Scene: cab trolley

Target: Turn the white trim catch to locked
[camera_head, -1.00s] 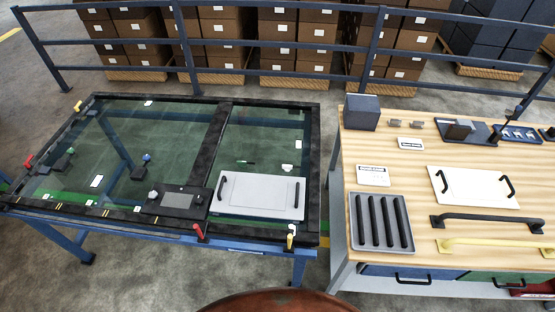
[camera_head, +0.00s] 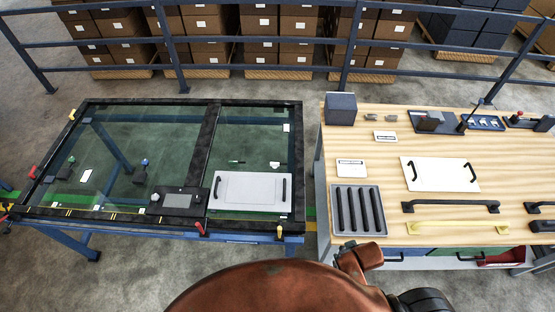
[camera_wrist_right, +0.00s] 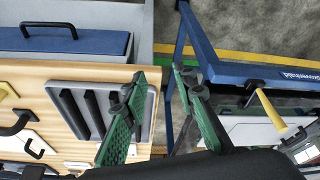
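The framed glass door panel (camera_head: 207,150) lies flat on a blue stand at the left in the head view. A pale trim plate (camera_head: 252,191) with two black handles lies on its lower right part. Red (camera_head: 200,228) and yellow (camera_head: 280,232) catches stand along its near edge. I cannot clearly pick out a white catch. My right gripper (camera_wrist_right: 158,75) has two green fingers spread apart, with nothing between them. It is over the gap between bench and stand. A yellow lever (camera_wrist_right: 268,108) shows right of it. My left gripper is not in view.
The wooden bench (camera_head: 390,160) at the right holds a grey slotted tray (camera_head: 358,231), a white plate (camera_head: 440,174) with black handles and several bars. A black console (camera_head: 179,201) sits on the frame. A blue railing (camera_head: 260,37) and boxes stand behind.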

